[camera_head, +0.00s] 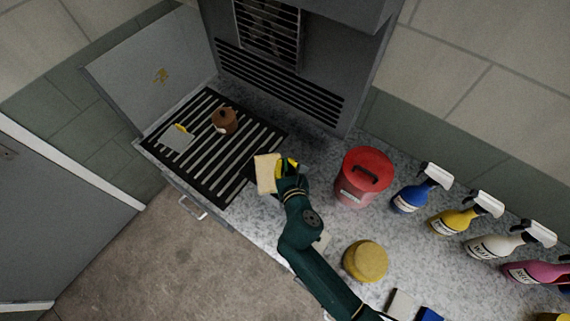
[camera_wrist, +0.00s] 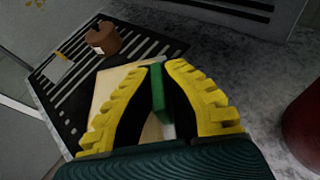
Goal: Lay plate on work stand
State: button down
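A pale beige plate-like piece (camera_head: 266,174) is at the end of my arm in the head view. It also shows beyond my fingers in the wrist view (camera_wrist: 112,85). My gripper (camera_wrist: 160,72) has yellow ribbed fingers closed on a narrow green part (camera_wrist: 157,88) in front of the beige piece; they look like one object. A black slatted rack (camera_head: 232,160), possibly the work stand, lies on the counter to the left of the held piece. The held piece is over or close to the rack's right edge; its height is unclear. Its underside is hidden.
On the rack are a brown round object (camera_head: 225,120) and a thin grey plate (camera_head: 176,139) with a yellow part. A red canister (camera_head: 364,177) stands right of my gripper. A yellow round tub (camera_head: 366,261) and several spray bottles (camera_head: 411,195) stand further right. The rack's lower middle is clear.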

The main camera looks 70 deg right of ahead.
jog(key=shift+r, duration=0.15)
jog(key=shift+f, duration=0.2)
jog(key=c, duration=1.2)
grip_release()
jog(key=shift+c, duration=0.2)
jog(key=shift+r, duration=0.3)
jog(key=v, duration=1.1)
jog(key=shift+s+a+p, duration=0.25)
jog(key=shift+a+p, duration=0.05)
jog(key=shift+a, duration=0.05)
